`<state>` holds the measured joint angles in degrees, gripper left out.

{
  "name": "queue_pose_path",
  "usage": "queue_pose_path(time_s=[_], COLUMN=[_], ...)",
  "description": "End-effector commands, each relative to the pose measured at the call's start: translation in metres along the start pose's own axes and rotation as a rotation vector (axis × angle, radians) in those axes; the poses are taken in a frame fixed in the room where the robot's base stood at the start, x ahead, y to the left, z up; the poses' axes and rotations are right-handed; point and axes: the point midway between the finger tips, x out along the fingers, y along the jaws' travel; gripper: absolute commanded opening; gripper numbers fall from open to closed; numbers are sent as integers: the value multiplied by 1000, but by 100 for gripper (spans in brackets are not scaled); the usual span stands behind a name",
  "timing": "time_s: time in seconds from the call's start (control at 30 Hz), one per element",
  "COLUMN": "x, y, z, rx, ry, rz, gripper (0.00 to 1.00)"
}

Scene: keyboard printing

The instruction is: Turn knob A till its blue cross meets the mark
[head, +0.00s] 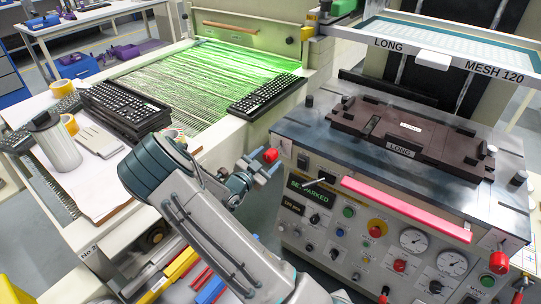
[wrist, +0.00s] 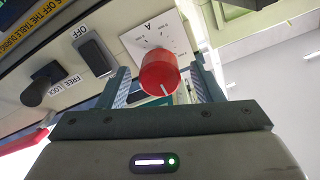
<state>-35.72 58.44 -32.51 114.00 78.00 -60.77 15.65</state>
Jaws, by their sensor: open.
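Knob A is a red round knob (wrist: 158,72) on a white plate marked A (wrist: 158,35) in the wrist view. A short white line shows on its near face. Dark marks lie on the plate around it; I cannot make out a blue cross. The knob also shows in the head view (head: 270,155), at the left side of the printing machine. My gripper (head: 262,168) is at the knob. In the wrist view its open fingers (wrist: 160,80) stand on both sides of the knob, with visible gaps; I see no contact.
A black switch (wrist: 96,57) marked OFF and a black FREE/LOCK knob (wrist: 44,83) sit beside the plate. In the head view, a control panel (head: 345,235) with gauges and a pink-red bar (head: 405,208) lie right of my gripper. A dryer belt (head: 200,85) with keyboards is behind.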

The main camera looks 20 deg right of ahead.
Motion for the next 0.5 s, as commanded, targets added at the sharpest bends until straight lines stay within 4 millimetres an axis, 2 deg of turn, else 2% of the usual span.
queue_pose_path(time_s=[0.2, 0.5], x=[18, 20], y=[0, 0], z=[0, 0], rx=[0, 0], ry=[1, 0], rz=[0, -1], gripper=[60, 60])
